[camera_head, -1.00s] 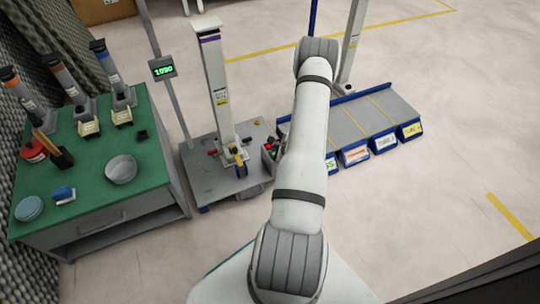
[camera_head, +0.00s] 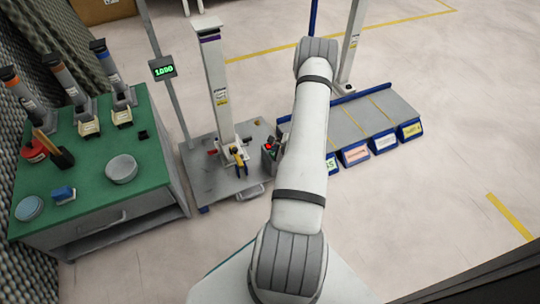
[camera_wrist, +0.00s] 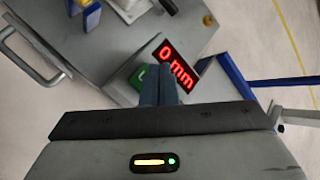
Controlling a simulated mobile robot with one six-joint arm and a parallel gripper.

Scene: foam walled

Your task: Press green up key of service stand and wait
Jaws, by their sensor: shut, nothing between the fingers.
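The service stand (camera_head: 215,95) has a white column on a grey wheeled base, left of my arm in the head view. A small box with a red light (camera_head: 268,147) sits at its right edge, partly behind my arm. In the wrist view, a green key (camera_wrist: 137,77) lies on a grey panel beside a red display (camera_wrist: 178,66), whose visible part reads "0 mm". My gripper (camera_wrist: 158,72) is shut and empty. Its fingertips are over the panel, just right of the green key, and cover part of it. I cannot tell whether they touch the key.
A green-topped bench (camera_head: 95,190) with tools and bowls stands at the left. A green number display (camera_head: 163,69) is on a pole behind it. Blue bins (camera_head: 384,143) line a grey platform right of my arm. A blue bar (camera_wrist: 238,78) lies right of the panel. The right floor is clear.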

